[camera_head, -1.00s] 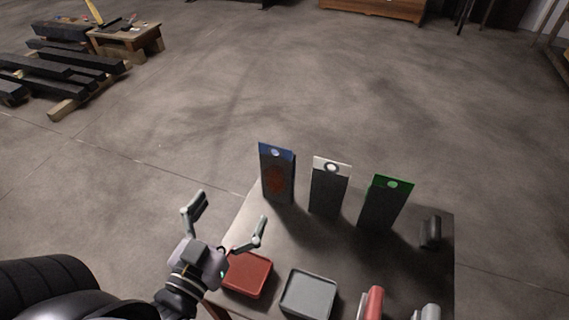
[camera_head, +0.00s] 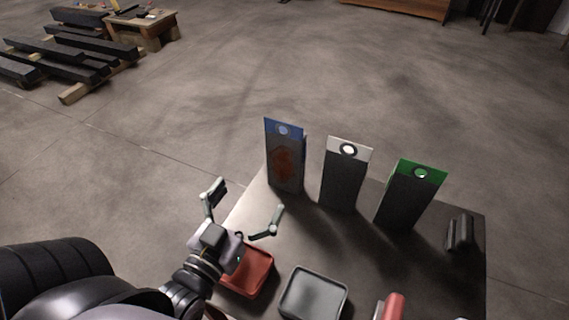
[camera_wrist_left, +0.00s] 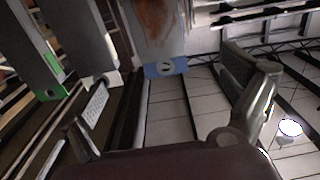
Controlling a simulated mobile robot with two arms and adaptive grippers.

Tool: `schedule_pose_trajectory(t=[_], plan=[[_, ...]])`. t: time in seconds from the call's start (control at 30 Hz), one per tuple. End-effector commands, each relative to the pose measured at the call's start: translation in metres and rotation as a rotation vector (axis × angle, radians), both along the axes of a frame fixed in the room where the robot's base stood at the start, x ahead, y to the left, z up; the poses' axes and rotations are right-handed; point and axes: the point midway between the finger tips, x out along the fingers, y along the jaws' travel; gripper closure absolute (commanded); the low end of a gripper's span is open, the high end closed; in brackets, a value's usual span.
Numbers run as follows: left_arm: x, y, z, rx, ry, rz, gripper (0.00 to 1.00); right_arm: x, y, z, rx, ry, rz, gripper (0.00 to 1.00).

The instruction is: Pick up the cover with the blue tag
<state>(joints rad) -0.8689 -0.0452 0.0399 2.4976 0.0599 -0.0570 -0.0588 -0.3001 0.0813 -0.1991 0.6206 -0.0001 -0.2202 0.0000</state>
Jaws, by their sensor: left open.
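The cover with the blue tag (camera_head: 285,158) stands upright at the far left of the table. It is a dark panel with a reddish-brown patch and a blue top with a round hole. It also shows in the left wrist view (camera_wrist_left: 163,40), upside down, with its blue end (camera_wrist_left: 165,69) between the fingers. My left gripper (camera_head: 246,207) is open and empty, left of and nearer than this cover and apart from it. In the left wrist view its two fingers (camera_wrist_left: 170,115) are spread wide. My right gripper does not show.
A white-topped cover (camera_head: 344,178) and a green-topped cover (camera_head: 407,200) stand to the right. A red tray (camera_head: 268,279) and a grey tray (camera_head: 340,302) lie in front. A dark part (camera_head: 460,232) and a red cylinder (camera_head: 394,306) are at the right.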

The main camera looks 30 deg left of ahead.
Motion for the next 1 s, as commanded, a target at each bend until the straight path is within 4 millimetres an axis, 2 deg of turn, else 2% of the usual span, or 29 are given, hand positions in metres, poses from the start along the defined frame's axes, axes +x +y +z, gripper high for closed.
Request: schedule_pose_trajectory(t=[0.5,0.83,1.0], plan=[[0.086,0.005,0.003,0.000,-0.002,0.001,0.03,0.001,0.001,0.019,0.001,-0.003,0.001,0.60],[0.111,0.006,-0.001,-0.001,0.000,0.001,0.03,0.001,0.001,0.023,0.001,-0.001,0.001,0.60],[0.136,0.005,-0.009,-0.001,-0.001,0.000,0.03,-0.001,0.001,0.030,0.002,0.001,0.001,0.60]])
